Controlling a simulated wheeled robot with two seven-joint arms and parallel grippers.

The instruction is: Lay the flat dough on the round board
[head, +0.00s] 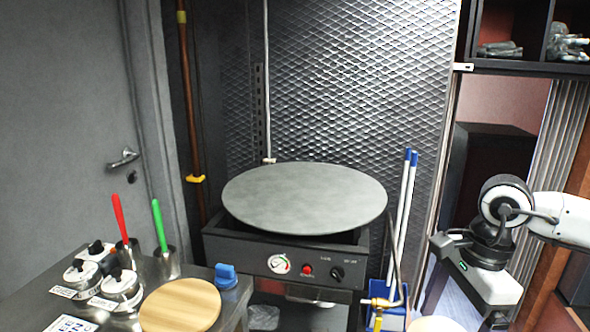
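The round wooden board (180,306) lies on the steel counter at the lower left, its top bare. A pale, rounded thing (433,324) shows at the bottom edge, right of centre, mostly cut off; I cannot tell whether it is the flat dough. No other dough is in view. My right gripper (492,324) points down at the lower right, beside the pale thing and far from the board. Its fingertips are cut off by the bottom edge, so its opening is hidden. My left gripper is not in view.
A large grey round plate (305,197) tops a dark cooker (290,262) with a gauge and knob. Lidded jars (120,287), red- and green-handled tools in cups and a blue object (226,276) crowd around the board. Blue-tipped poles (404,210) stand right of the cooker.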

